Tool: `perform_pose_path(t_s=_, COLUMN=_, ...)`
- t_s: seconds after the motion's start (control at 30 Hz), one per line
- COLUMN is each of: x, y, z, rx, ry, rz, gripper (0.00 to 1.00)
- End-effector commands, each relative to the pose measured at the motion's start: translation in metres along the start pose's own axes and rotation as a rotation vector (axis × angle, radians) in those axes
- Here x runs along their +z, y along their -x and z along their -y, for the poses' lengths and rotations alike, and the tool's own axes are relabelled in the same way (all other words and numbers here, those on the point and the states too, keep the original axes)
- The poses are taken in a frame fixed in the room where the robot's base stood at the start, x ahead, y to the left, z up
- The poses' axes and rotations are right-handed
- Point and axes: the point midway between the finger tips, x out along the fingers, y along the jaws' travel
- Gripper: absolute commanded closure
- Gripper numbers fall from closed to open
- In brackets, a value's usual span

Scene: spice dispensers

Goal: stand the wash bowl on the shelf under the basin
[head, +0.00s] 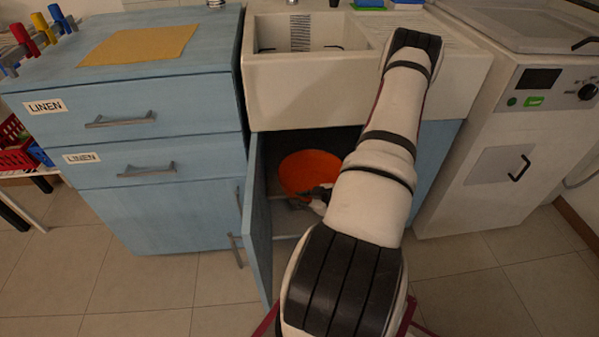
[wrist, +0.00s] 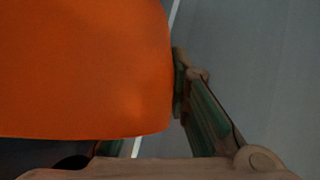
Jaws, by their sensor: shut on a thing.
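The orange wash bowl (head: 309,172) is inside the open cupboard under the white basin (head: 315,88). In the wrist view the bowl (wrist: 85,70) fills the left half, close to the camera. My gripper (head: 318,197) is at the bowl's near side, shut on it. One finger (wrist: 197,110) shows against the bowl's right edge in the wrist view; the other is hidden behind the bowl. The shelf (head: 285,222) shows only in part below the bowl. Whether the bowl touches the shelf cannot be told.
The blue cupboard door (head: 257,220) stands open to the left of my arm. A blue drawer cabinet (head: 150,150) is on the left, and a white machine (head: 515,130) on the right. The tiled floor (head: 150,290) in front is clear.

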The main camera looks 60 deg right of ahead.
Motion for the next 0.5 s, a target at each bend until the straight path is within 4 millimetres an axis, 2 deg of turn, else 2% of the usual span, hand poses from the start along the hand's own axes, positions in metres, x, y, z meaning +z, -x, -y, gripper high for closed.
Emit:
perform_pose_path(t_s=0.1, x=-0.004, y=-0.018, z=-0.026, rx=0.002, ry=0.009, rz=-0.003, gripper=1.00)
perform_pose_path(t_s=0.5, x=-0.016, y=-0.071, z=-0.102, rx=0.002, ry=0.006, rz=-0.002, gripper=1.00)
